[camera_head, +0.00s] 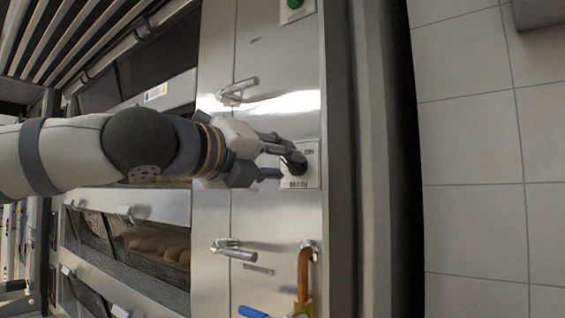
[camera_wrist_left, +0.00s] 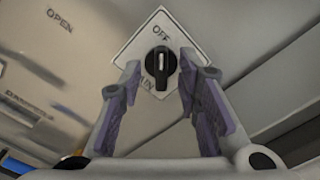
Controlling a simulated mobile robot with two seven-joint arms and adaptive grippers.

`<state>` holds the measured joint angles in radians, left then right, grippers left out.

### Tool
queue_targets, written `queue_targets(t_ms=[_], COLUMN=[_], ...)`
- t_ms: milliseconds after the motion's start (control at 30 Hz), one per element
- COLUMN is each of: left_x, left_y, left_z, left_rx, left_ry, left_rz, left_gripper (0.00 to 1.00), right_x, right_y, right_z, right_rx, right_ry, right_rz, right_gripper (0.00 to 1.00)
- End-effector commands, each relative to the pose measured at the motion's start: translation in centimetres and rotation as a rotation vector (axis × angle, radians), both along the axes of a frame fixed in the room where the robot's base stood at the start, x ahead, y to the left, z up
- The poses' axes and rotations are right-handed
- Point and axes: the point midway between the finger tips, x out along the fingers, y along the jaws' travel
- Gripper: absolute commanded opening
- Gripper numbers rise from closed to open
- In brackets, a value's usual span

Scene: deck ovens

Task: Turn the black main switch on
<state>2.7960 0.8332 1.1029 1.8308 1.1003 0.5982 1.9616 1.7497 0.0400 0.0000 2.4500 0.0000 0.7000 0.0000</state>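The black main switch (camera_wrist_left: 160,66) is a round knob with a white pointer line, on a square white plate (camera_wrist_left: 137,48). In the left wrist view the line points up, close to the word OFF. In the head view the plate (camera_head: 313,176) shows ON and MAIN, and the knob is mostly hidden by my fingers. My left gripper (camera_head: 283,164) is in front of the plate. Its two fingers are apart in the left wrist view (camera_wrist_left: 160,83), one on each side of the knob, with visible gaps. Contact cannot be told. My right gripper is not in view.
The switch sits on a steel oven panel (camera_head: 275,215) with metal handles (camera_head: 236,90) above and below it. A green button (camera_head: 294,4) is at the top.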

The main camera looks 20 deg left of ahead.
Motion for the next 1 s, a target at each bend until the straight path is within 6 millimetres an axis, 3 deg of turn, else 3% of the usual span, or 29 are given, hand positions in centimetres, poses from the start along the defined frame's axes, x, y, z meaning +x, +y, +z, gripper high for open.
queue_targets(t_ms=[333, 367, 500, 1000], left_x=[0.92, 0.91, 0.91, 0.89], left_y=[-0.38, -0.38, -0.37, -0.4], left_z=[0.1, 0.09, 0.09, 0.1], left_rx=[0.001, 0.001, 0.001, 0.077], left_ry=[-0.002, -0.002, -0.002, -0.029], left_rz=[0.0, 0.0, 0.0, 0.0], left_gripper=[0.31, 0.29, 0.0, 0.0], right_x=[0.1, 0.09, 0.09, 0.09], right_y=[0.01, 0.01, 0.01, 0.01], right_z=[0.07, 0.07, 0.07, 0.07], right_rx=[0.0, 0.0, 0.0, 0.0], right_ry=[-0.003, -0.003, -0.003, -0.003], right_rz=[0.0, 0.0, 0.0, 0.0], right_gripper=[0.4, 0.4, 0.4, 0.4])
